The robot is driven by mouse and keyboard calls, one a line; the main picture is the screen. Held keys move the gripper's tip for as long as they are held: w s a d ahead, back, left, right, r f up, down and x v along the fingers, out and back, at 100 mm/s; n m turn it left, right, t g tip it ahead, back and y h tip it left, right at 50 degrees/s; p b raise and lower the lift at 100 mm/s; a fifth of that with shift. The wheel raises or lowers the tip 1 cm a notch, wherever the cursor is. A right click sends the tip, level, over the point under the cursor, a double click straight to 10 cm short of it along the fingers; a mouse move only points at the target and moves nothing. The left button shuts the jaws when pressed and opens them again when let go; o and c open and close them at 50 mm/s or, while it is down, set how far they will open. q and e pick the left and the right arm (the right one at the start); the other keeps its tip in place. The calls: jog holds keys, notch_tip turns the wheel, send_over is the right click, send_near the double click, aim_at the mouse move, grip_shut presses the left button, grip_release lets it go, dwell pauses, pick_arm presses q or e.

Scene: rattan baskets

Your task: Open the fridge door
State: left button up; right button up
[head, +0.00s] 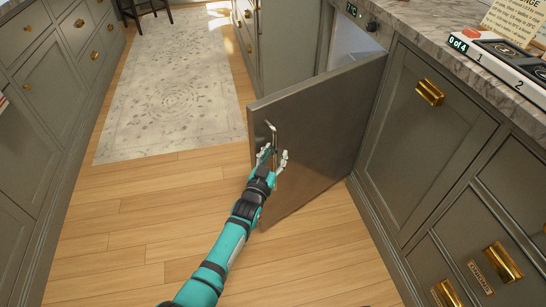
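The fridge door (325,130) is a dark grey metallic panel. It stands swung out from the cabinet front, partly open, with the pale fridge interior (350,42) showing behind its top edge. A slim metal handle (271,130) is on its face near the free edge. My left gripper (273,156) is at the lower end of this handle, with its pale fingers spread to either side. Contact with the handle is too small to tell. My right gripper is out of view.
Grey-green cabinets with brass pulls (430,92) stand right of the door under a marble worktop (420,22). A numbered strip (500,62) lies on the worktop. The wooden floor (150,215) and pale rug (175,90) are clear at the left.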

pick_arm(q)
jog(key=shift+s, duration=0.15)
jog(key=v, duration=1.1)
jog(key=shift+s, duration=0.35)
jog(key=shift+a, duration=0.2)
